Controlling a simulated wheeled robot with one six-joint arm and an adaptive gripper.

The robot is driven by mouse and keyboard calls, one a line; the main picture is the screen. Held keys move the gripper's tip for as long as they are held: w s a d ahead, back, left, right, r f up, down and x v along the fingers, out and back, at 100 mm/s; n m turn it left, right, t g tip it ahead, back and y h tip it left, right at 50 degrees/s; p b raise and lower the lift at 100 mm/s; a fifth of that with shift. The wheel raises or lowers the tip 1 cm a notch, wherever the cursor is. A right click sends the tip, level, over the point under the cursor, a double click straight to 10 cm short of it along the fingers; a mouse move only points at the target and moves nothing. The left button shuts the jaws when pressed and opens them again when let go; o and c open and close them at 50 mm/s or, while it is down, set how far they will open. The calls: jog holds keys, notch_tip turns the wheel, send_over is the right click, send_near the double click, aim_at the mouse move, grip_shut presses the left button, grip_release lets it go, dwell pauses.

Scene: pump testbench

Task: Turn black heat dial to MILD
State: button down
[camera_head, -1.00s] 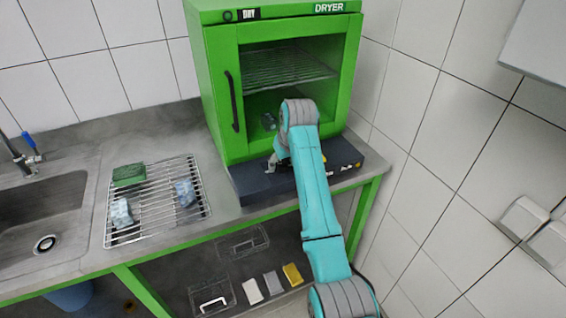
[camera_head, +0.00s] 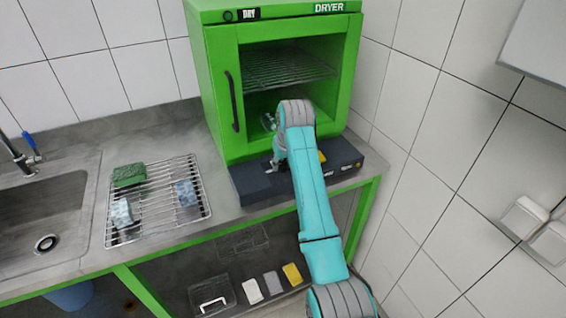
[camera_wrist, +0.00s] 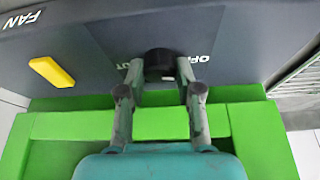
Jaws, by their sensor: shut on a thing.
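The black heat dial (camera_wrist: 159,62) sits on the dark control panel (camera_wrist: 240,35) at the top of the wrist view. My gripper (camera_wrist: 160,72) has a finger on each side of the dial and is shut on it. Partly covered lettering shows on both sides of the dial: "OF" on the right and "OT" on the left. I cannot make out a MILD mark or a pointer on the dial. In the head view, my gripper (camera_head: 277,163) is at the front of the dryer's dark base, and my arm hides the dial.
A yellow switch (camera_wrist: 52,72) is left of the dial, near the word FAN. The green dryer (camera_head: 217,90) stands above the panel. A wire rack (camera_head: 150,215) with sponges lies to the left, beside the sink (camera_head: 40,225). A tiled wall is close on the right.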

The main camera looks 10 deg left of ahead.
jog(key=m, duration=0.2)
jog(key=m+h, duration=0.1)
jog(key=m, duration=0.1)
jog(key=shift+a+t+h, duration=0.15)
jog(key=shift+t+h, duration=0.15)
jog(key=m+h, duration=0.1)
jog(key=m, duration=0.2)
jog(key=shift+a+m, duration=0.1)
jog(key=shift+m, duration=0.3)
jog(key=m+h, duration=0.1)
jog(key=m, duration=0.2)
jog(key=shift+m+h, duration=0.3)
jog(key=shift+h, duration=0.1)
jog(key=shift+m+g+h, duration=0.5)
jog(key=shift+m+g, duration=0.1)
jog(key=shift+m, duration=1.1)
jog(key=c, duration=0.8)
grip_release()
jog(key=shift+o, duration=0.2)
jog(key=shift+a+r, duration=0.1)
jog(key=shift+r, duration=0.05)
